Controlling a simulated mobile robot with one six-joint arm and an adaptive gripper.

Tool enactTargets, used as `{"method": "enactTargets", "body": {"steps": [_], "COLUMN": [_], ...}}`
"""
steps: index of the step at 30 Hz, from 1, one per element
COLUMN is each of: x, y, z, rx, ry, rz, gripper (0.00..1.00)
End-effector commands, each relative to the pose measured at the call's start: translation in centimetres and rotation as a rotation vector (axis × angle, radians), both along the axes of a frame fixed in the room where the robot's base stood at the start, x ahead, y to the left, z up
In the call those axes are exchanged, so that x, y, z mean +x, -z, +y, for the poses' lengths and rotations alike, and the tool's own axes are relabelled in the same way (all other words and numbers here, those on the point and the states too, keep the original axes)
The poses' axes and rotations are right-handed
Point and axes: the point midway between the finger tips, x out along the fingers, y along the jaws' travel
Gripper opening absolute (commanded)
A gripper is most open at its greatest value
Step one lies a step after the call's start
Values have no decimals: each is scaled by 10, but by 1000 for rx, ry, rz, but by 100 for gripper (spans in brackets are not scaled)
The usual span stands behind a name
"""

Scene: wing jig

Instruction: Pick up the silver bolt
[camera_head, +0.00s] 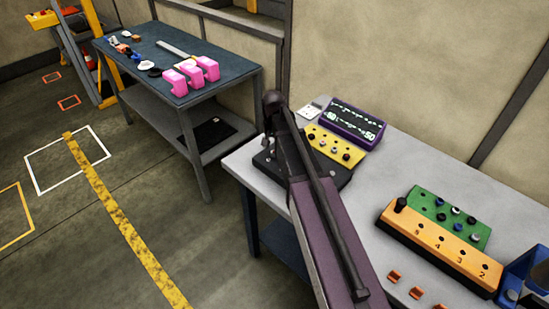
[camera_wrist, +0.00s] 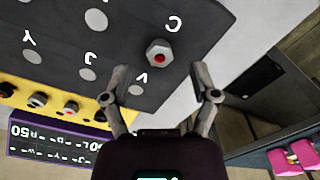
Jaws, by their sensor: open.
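A silver hex bolt (camera_wrist: 159,53) with a red centre sits on a dark plate (camera_wrist: 185,20) beside the letter C. My gripper (camera_wrist: 166,92) is open and empty, its fingertips apart just below the bolt in the wrist view, one to each side and not touching it. In the head view my arm covers the bolt, and the dark plate (camera_head: 266,167) shows only at its edges. More bolts, some silver-looking, stand in a yellow holder (camera_head: 315,134); the holder also shows in the wrist view (camera_wrist: 85,97).
A purple display box (camera_head: 354,124) stands behind the yellow holder. Green (camera_head: 430,197) and orange (camera_head: 415,232) blocks stand farther right on the grey table (camera_head: 375,180). Another table (camera_head: 225,85) holds pink blocks (camera_head: 205,68). The table's left edge is close to the plate.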

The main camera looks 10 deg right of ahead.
Motion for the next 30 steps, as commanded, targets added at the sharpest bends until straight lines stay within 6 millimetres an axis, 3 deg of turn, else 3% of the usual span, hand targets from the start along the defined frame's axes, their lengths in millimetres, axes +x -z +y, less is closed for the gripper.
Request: {"method": "enactTargets", "body": {"steps": [10, 30], "x": [1, 1], "y": [27, 29], "z": [-1, -1], "rx": [0, 0], "ry": [1, 1], "rz": [0, 0], "gripper": [77, 77]}}
